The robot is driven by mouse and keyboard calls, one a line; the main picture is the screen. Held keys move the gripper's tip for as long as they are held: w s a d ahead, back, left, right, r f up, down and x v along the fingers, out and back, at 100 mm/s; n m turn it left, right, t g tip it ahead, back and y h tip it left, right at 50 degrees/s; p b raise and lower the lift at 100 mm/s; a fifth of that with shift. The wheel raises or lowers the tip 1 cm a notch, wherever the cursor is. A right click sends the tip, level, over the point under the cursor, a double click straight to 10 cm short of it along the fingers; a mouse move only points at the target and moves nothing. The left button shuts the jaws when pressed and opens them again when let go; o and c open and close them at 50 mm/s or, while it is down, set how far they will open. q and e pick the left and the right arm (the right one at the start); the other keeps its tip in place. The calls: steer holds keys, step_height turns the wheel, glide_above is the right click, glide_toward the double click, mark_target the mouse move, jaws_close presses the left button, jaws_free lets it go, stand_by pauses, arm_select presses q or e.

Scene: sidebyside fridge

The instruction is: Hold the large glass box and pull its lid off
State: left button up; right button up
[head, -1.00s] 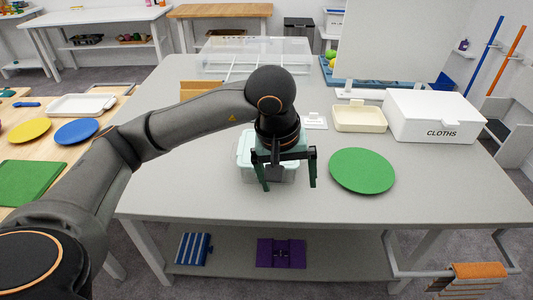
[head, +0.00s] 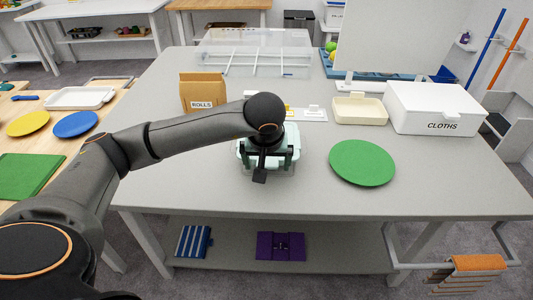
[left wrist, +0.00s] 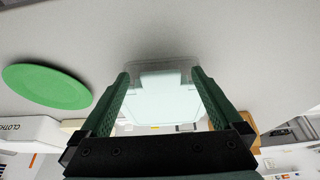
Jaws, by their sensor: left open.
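The glass box (head: 287,172) is a clear box with a pale mint lid (head: 243,157), standing near the front middle of the grey table. My left gripper (head: 268,160) is over it, and the wrist hides much of the lid. In the left wrist view the mint lid (left wrist: 160,105) and the clear end of the box (left wrist: 160,68) lie between the two dark green fingers of the left gripper (left wrist: 161,76). The jaws are open, one finger on each side. I cannot tell whether they touch the lid. My right gripper is not in view.
A green plate (head: 362,163) lies just right of the box. A cream dish (head: 359,110) and a white CLOTHS box (head: 437,108) stand behind it. A brown ROLLS box (head: 203,91) is back left, and a clear divided case (head: 255,52) is at the back. The table's front strip is free.

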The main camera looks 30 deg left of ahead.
arm_select(q)
steer(key=shift+w+a+f, duration=0.1)
steer(key=shift+w+f, duration=0.1)
steer(key=shift+f, duration=0.4)
steer(key=c, duration=1.3)
steer(key=o, duration=1.3)
steer(key=v, duration=1.2)
steer(key=shift+r, duration=0.35)
steer(key=shift+s, duration=0.1)
